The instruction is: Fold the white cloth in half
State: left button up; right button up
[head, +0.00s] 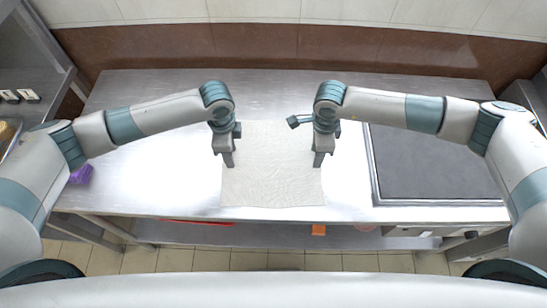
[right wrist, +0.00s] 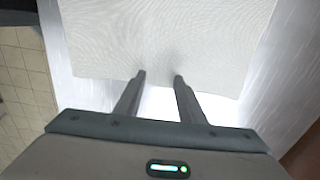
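The white cloth (head: 270,175) lies flat and unfolded on the steel table, with a fine wavy texture. My left gripper (head: 229,164) points down at the cloth's left edge; whether its fingers are open or shut does not show. My right gripper (head: 318,164) points down at the cloth's right edge. In the right wrist view, the right gripper (right wrist: 159,75) has its two fingers apart with nothing clearly between them but the cloth's edge (right wrist: 165,40) at the tips. Whether the tips touch the cloth cannot be told.
The steel table (head: 150,185) has bare room left of the cloth. A dark grey framed panel (head: 435,165) takes up the right side. A purple object (head: 81,174) sits at the left end. An orange item (head: 318,230) is on the shelf below the front edge.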

pick_arm(q)
jog(key=shift+f, duration=0.1)
pick_arm(e)
jog(key=shift+f, duration=0.1)
pick_arm(q)
jog(key=shift+f, duration=0.15)
pick_arm(e)
jog(key=shift+f, duration=0.1)
pick_arm(q)
jog(key=shift+c, duration=1)
pick_arm(e)
jog(key=shift+c, duration=1)
pick_arm(q)
grip_shut()
pick_arm(e)
grip_shut()
pick_arm(q)
jog(key=shift+r, duration=0.2)
